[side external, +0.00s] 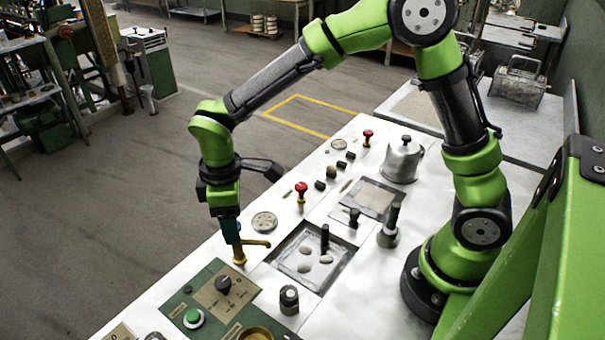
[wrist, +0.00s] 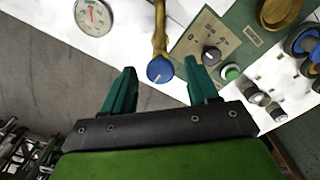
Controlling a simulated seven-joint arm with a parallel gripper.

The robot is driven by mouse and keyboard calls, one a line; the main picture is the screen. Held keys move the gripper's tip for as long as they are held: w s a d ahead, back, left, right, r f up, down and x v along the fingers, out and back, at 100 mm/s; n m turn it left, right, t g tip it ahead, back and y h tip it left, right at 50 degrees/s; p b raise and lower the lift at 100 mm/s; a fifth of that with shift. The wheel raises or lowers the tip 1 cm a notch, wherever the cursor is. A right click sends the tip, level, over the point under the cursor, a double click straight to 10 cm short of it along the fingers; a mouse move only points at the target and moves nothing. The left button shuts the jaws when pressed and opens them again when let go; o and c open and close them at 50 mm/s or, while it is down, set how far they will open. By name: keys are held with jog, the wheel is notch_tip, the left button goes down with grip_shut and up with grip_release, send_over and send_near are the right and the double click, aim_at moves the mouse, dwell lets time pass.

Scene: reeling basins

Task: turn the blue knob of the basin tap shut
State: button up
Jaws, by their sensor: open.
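The blue knob (wrist: 159,70) of the brass tap (wrist: 160,32) shows in the wrist view, with a white line on its face. My gripper (wrist: 160,67) is open, one teal finger on each side of the knob, with visible gaps and nothing held. In the side view my gripper (side external: 231,241) points down at the tap (side external: 257,243), and its fingers hide the blue knob there. The tap's spout points right toward a square basin (side external: 283,257) with pale cocoons and a black upright handle.
A green panel (side external: 185,302) with a black dial (side external: 223,284) and a green button (side external: 193,317) lies close in front of the tap. Open floor lies left of the bench.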

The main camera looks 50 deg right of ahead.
notch_tip(320, 180, up, 17)
dwell(0.5)
jog(key=s+d+f+m+t+y, duration=0.2)
jog(key=s+d+m+t, duration=0.5)
jog(key=s+d+m, duration=0.5)
jog(key=shift+s+d+m, duration=0.4)
jog(key=shift+s+d, duration=0.55)
jog(key=shift+d, duration=0.2)
